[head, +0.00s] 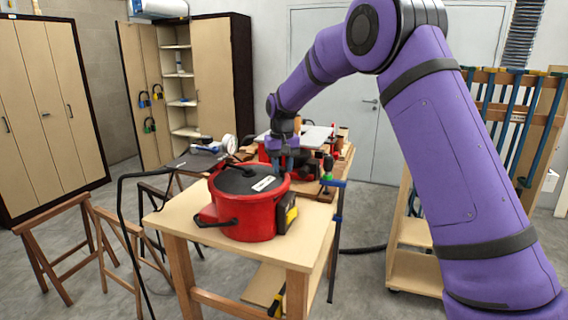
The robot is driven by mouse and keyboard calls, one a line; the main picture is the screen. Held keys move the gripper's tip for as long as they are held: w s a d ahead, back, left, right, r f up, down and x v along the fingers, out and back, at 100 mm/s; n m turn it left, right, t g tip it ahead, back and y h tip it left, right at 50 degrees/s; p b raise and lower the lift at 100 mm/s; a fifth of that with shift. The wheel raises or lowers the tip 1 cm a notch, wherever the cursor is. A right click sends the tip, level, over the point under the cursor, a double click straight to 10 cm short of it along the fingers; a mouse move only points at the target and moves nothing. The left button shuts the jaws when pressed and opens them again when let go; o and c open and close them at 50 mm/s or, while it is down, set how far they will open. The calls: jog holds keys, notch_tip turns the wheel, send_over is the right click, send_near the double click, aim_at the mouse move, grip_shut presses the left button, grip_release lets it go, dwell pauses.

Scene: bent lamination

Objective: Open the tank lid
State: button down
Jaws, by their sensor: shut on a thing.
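A red round tank (240,216) stands on the light wooden table, with dark side handles and a yellow-and-black part on its right side. Its dark grey lid (236,182) lies over the top and bears a white label and a black bar or handle. My gripper (281,172) points down at the back right edge of the lid and is shut on it. The fingertips are small and partly hidden, so the exact grip point is unclear.
The wooden table (180,216) has bare room at the tank's left. Red tools and clamps (308,165) crowd the bench behind. Wooden trestles (118,238) stand at left, and a rack with blue clamps (520,120) stands at right.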

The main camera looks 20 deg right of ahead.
aim_at(245, 197)
jog(key=s+a+m, duration=0.2)
jog(key=s+a, duration=0.1)
jog(key=s+a+m, duration=0.2)
jog(key=s+a, duration=0.1)
jog(key=shift+s+a, duration=0.15)
jog(key=shift+s, duration=0.1)
jog(key=s+a+m, duration=0.1)
jog(key=a, duration=0.1)
jog(key=s+a+m, duration=0.1)
jog(key=a, duration=0.1)
jog(key=s+a+m, duration=0.1)
jog(key=a+m, duration=0.1)
jog(key=shift+s+a, duration=0.1)
jog(key=shift+a, duration=0.15)
jog(key=w+a+m, duration=0.2)
jog(key=a+m, duration=0.7)
jog(key=a, duration=0.9)
jog(key=shift+w+m, duration=0.25)
jog(key=shift+m, duration=0.15)
jog(key=shift+a, duration=0.1)
jog(key=c, duration=0.8)
grip_release()
notch_tip(245, 197, up, 11)
